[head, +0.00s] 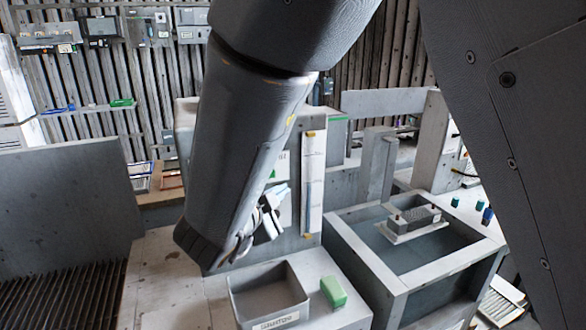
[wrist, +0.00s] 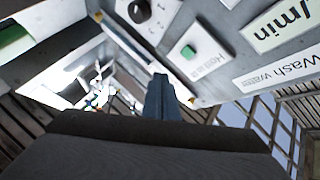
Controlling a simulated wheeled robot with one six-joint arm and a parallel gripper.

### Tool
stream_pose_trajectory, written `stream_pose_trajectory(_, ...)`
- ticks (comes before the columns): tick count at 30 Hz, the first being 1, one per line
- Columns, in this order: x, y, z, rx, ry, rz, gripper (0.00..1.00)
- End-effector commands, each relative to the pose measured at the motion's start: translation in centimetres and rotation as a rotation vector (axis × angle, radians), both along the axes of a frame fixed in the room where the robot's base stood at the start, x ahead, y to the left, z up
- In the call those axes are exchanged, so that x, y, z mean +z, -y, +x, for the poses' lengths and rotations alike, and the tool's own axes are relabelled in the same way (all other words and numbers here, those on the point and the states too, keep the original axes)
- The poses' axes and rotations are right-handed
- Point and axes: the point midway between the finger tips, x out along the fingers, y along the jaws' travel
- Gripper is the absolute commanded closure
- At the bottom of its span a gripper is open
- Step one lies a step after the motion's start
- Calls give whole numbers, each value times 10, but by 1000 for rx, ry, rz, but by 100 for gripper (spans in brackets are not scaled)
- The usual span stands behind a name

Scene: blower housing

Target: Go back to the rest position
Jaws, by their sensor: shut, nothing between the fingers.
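My gripper (head: 270,212) is partly hidden behind my thick dark arm link in the head view. It is raised above the pale worktop (head: 160,270), in front of an upright panel. In the wrist view, the blue-grey fingers of my gripper (wrist: 160,85) are together, with nothing held. Beyond them is a grey control panel (wrist: 225,80) with a green button (wrist: 188,52), a black knob (wrist: 139,10) and white labels, one reading "Wash water". I cannot tell the exact gap between the fingers and the panel.
A grey open bin (head: 268,308) with a label stands below my gripper, and a green block (head: 333,291) lies beside it. A square-framed basin (head: 360,252) is at the right, with a grey perforated block (head: 412,218) over it. A dark grate (head: 55,300) is at the lower left.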

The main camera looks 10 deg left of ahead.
Motion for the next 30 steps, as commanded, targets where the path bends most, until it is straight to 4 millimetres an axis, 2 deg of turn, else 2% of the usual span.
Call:
stream_pose_trajectory(5, -20, 24, 34, 118, -104, -45, 100)
stream_pose_trajectory(9, -49, 57, 54, 289, -251, -135, 100)
stream_pose_trajectory(14, -88, 108, 46, 483, -445, -260, 100)
stream_pose_trajectory(17, -113, 147, 25, 597, -580, -344, 100)
stream_pose_trajectory(19, -131, 179, 4, 673, -682, -402, 100)
stream_pose_trajectory(24, -165, 256, -64, 830, -938, -515, 100)
stream_pose_trajectory(27, -175, 289, -99, 897, -1054, -557, 100)
stream_pose_trajectory(30, -180, 310, -123, 940, -1132, -582, 100)
